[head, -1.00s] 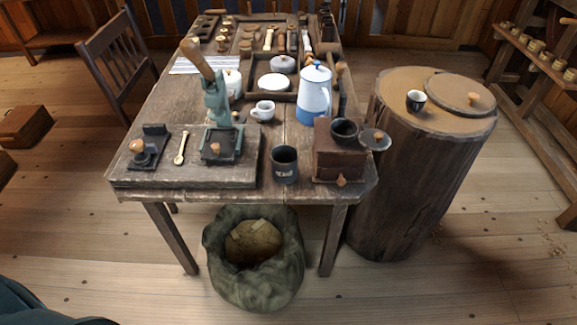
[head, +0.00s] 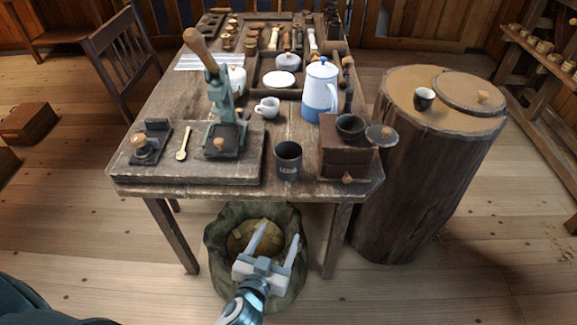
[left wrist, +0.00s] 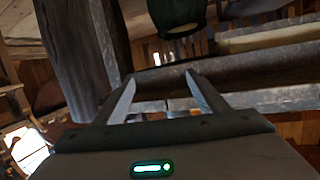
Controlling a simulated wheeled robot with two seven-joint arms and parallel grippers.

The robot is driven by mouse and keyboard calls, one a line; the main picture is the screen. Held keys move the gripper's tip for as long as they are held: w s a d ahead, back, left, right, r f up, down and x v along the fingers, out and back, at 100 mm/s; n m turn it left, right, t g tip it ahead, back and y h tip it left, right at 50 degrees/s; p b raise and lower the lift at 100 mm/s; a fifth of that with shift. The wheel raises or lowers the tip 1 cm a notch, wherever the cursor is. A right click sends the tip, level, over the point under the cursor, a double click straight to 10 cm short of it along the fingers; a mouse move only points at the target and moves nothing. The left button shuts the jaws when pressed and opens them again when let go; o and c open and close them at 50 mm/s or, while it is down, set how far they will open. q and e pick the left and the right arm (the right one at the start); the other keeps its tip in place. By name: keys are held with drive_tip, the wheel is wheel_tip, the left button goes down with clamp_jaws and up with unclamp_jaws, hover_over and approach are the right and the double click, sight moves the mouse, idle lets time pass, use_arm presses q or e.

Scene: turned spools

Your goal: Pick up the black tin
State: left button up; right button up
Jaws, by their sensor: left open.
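The black tin (head: 288,162), a dark open-topped cylinder with pale lettering, stands upright near the front edge of the wooden table (head: 225,191). It is between the board with the lever press and the brown grinder. My left gripper (head: 278,234) is open and empty, in front of the table and lower in the picture than the tin, with its fingers seen against the sack. Both fingers also show in the left wrist view (left wrist: 160,88), with nothing between them. I cannot pick out the tin for certain in that view. My right gripper is not in view.
The lever press (head: 222,110) stands left of the tin, the grinder (head: 345,158) right. A white cup (head: 267,107) and blue-white pot (head: 320,92) are behind. An open sack (head: 219,250) sits on the floor below. A stump (head: 430,180) stands at the right.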

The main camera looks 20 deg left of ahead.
sight(286, 171)
use_arm(q)
wheel_tip(286, 171, up, 12)
drive_tip(key=n+t, duration=0.1)
drive_tip(key=t, duration=0.1)
drive_tip(key=shift+a+t+y, duration=0.4)
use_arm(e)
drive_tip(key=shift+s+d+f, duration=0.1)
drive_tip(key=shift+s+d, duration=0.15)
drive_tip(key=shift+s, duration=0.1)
use_arm(q)
drive_tip(key=shift+w, duration=0.1)
drive_tip(key=w+p, duration=0.1)
drive_tip(key=w, duration=0.3)
drive_tip(key=w+p, duration=0.1)
drive_tip(key=w, duration=0.7)
drive_tip(key=shift+a+p, duration=0.4)
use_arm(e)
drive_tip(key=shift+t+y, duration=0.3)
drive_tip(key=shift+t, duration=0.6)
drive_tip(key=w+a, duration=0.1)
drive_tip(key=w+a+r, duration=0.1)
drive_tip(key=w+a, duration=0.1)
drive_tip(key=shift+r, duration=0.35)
use_arm(q)
drive_tip(key=shift+w, duration=0.15)
